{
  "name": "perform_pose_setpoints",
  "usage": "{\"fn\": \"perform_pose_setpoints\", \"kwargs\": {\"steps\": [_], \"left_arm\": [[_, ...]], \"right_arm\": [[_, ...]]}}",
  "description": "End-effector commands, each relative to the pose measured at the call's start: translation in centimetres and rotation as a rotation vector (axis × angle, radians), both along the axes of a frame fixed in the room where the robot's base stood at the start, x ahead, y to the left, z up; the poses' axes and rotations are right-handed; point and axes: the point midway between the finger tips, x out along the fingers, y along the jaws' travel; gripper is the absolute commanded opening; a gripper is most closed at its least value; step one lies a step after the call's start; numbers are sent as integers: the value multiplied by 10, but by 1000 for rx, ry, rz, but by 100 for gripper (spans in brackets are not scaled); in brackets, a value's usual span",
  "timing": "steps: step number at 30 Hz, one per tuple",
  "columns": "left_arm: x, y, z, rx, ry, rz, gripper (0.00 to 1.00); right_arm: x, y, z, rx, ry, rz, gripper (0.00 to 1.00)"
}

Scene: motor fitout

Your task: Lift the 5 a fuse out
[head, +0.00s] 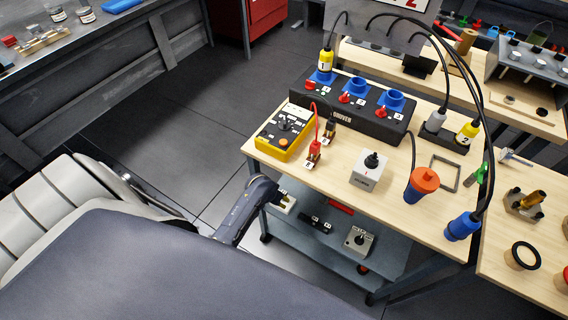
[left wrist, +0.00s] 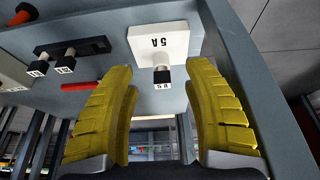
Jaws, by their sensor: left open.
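The 5 A fuse (left wrist: 162,76) is a small black-topped piece with a white label, seated at a white block marked 5A (left wrist: 158,42) in the left wrist view. In the head view the white block (head: 285,202) is on the lower shelf of the cart, beside my left gripper. My left gripper (left wrist: 162,95) is open, its yellow fingers on either side of the fuse and short of it; nothing is between them. In the head view my left gripper (head: 268,188) reaches to the cart's left edge, its fingertips partly hidden. My right gripper is not in view.
The lower shelf (head: 318,242) also holds a black strip with two labelled plugs (left wrist: 66,62), a red bar (left wrist: 80,86) and a grey box with a knob (head: 359,241). The wooden tabletop (head: 330,178) overhangs this shelf. A yellow meter (head: 284,132) stands above near the edge.

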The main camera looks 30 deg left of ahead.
Motion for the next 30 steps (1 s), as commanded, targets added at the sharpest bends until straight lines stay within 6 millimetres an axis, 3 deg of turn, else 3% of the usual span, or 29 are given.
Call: {"fn": "perform_pose_setpoints", "kwargs": {"steps": [6,15,30], "left_arm": [[29,0,0,0,0,-1,51],[40,1,-2,1,1,-1,51],[56,1,-42,0,1,-1,51]], "right_arm": [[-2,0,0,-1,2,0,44],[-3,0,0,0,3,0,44],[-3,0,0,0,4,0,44]]}}
